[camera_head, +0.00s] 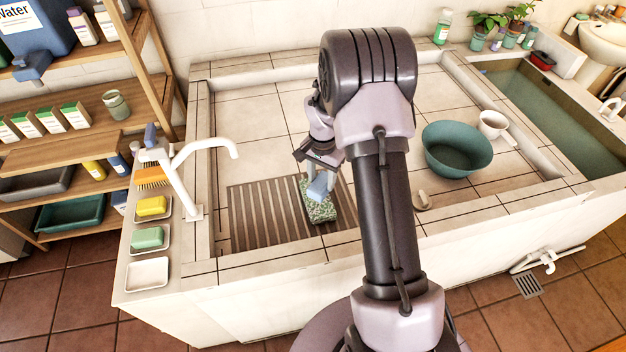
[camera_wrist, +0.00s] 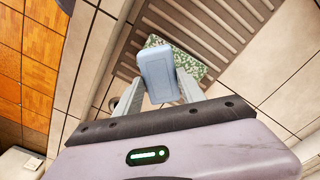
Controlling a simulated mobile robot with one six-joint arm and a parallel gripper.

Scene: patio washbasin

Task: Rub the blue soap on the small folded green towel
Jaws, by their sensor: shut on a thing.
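The blue soap (camera_head: 317,188) is a light blue block held between the fingers of my gripper (camera_head: 314,176). In the wrist view the soap (camera_wrist: 157,72) sits between the two fingertips of my gripper (camera_wrist: 160,84). The small folded green towel (camera_head: 320,208) has a mottled green and white pattern and lies on the slatted rack, directly below the soap. In the wrist view the towel (camera_wrist: 188,62) shows behind and to the right of the soap, partly covered by it. I cannot tell whether the soap touches the towel.
The slatted rack (camera_head: 262,215) lies in the tiled basin. A white tap (camera_head: 185,175) stands left of it. Yellow soap (camera_head: 151,206), green soap (camera_head: 148,238) and an empty white dish (camera_head: 147,273) line the left ledge.

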